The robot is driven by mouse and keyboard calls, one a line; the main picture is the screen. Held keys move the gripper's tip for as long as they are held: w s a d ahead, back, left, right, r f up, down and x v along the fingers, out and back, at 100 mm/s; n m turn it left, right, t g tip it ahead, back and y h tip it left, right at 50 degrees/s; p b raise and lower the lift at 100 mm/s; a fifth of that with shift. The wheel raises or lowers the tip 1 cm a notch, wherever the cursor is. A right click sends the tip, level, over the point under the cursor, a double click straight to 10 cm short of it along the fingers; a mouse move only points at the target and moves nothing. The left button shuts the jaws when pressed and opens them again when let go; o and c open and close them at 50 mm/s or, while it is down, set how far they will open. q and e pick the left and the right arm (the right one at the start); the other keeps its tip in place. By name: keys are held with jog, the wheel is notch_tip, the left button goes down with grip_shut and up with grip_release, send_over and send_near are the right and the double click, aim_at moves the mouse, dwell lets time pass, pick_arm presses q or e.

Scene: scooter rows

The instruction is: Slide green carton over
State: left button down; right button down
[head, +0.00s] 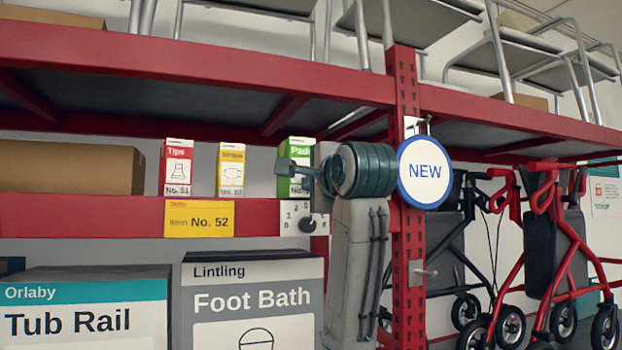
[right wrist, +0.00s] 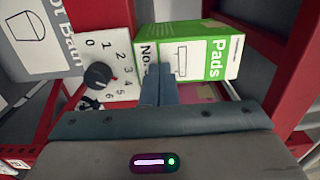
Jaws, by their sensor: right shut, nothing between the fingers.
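The green carton (head: 298,149), marked "Pads", stands upright on the red shelf (head: 80,215), at the right end of a short row. My right gripper (head: 284,169) is in front of it and hides part of its face. In the right wrist view the green carton (right wrist: 210,55) lies just beyond the fingertips. The right fingers (right wrist: 158,72) are shut with nothing between them, over the "No." part of the carton's face. Whether they touch it I cannot tell. My left gripper is not in view.
A yellow carton (head: 230,168) and a red "Tips" carton (head: 177,166) stand left of the green one, with gaps between. A dial plate (head: 290,214) is on the shelf edge below. A red upright (head: 405,240) and a round "NEW" sign (head: 425,172) are right of my arm.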

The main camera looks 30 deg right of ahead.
jog(key=b+x, duration=0.1)
jog(key=x, duration=0.9)
jog(key=shift+w+d, duration=0.15)
